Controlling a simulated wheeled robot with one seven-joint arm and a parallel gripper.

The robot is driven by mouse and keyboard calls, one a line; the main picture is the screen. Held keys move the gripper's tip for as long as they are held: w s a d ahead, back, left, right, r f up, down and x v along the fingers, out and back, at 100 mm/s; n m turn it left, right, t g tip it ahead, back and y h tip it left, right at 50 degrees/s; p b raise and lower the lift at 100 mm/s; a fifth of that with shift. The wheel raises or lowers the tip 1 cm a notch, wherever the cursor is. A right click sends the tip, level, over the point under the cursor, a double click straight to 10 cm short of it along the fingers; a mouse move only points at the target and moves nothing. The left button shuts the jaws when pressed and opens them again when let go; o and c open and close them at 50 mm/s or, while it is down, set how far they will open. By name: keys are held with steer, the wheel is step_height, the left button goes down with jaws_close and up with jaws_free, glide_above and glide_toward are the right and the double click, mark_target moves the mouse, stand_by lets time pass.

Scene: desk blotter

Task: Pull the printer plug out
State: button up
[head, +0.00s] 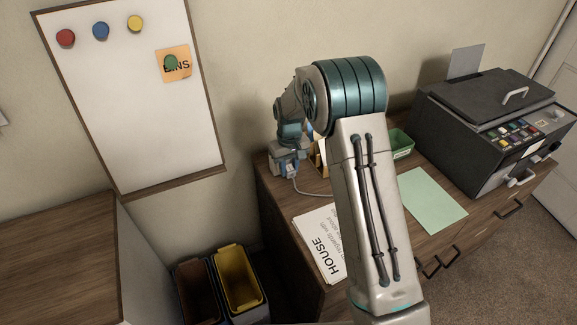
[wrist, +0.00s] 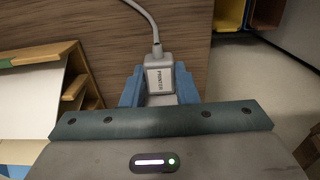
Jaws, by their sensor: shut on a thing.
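The dark grey printer (head: 470,135) stands at the desk's right end. A green tray (head: 401,144), a green sheet (head: 425,200) and a HOUSE paper (head: 318,245) lie on the desk. A wooden organiser (wrist: 75,82) is left of my gripper in the wrist view. Bins (head: 240,277) stand on the floor.

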steer(key=shift+s+d+b, duration=0.2)
steer(key=shift+s+d, duration=0.2)
steer(key=shift+s, duration=0.55)
steer(key=shift+s+d+b, duration=0.25)
steer(key=shift+s+d, duration=0.15)
steer(key=shift+s, duration=0.6)
steer(key=shift+s+d+b, duration=0.2)
steer(key=shift+s+d, duration=0.2)
steer(key=shift+s, duration=0.55)
steer(key=shift+r, duration=0.1)
step_height(320, 180, up, 4)
steer(key=p, duration=0.2)
steer(key=shift+p, duration=0.35)
